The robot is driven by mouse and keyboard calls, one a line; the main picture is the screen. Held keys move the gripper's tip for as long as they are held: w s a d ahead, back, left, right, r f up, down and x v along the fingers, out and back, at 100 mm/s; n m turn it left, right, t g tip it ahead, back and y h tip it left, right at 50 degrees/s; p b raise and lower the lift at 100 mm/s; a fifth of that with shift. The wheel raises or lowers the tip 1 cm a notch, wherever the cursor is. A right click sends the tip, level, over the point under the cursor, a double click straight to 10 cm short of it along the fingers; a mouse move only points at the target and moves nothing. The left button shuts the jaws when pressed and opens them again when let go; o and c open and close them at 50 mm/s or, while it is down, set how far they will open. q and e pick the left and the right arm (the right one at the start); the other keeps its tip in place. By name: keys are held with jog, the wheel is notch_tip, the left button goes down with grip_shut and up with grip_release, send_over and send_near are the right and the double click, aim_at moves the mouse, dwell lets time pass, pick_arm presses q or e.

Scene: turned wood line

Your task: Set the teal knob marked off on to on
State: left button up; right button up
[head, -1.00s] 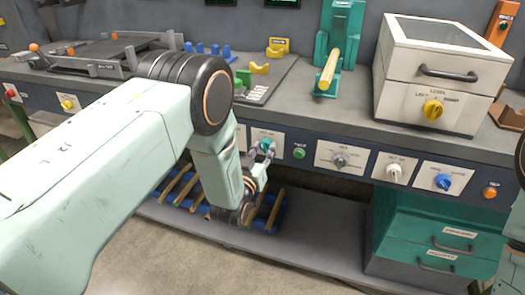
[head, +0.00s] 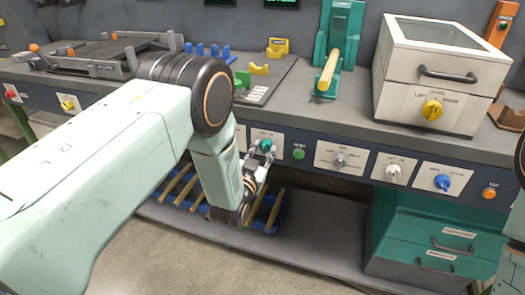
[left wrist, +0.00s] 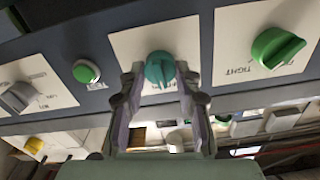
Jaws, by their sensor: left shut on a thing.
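The teal knob (left wrist: 160,68) sits on a white plate on the dark front panel. It also shows small in the head view (head: 266,145). My left gripper (left wrist: 158,80) is at the panel with one finger on each side of the knob, shut on it. The head view shows the same gripper (head: 262,156) reaching up to the knob from below. The marks on the plate by the knob are too small or hidden to read. My right gripper is not in view.
A green button (head: 299,154) is just right of the knob, then a grey knob (head: 340,159), a white knob (head: 393,173) and a blue knob (head: 442,182). A green knob (left wrist: 277,47) neighbours it in the left wrist view. A blue crate (head: 270,226) with wooden rods lies below.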

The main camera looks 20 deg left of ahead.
pick_arm(q)
jog(key=m, duration=0.4)
jog(key=shift+m, duration=0.4)
dwell(0.4)
jog(key=o, duration=1.2)
jog(key=shift+w+f, duration=0.1)
jog(key=shift+c, duration=0.2)
jog(key=s, duration=1.2)
jog(key=shift+a, duration=0.2)
jog(key=shift+s, duration=0.1)
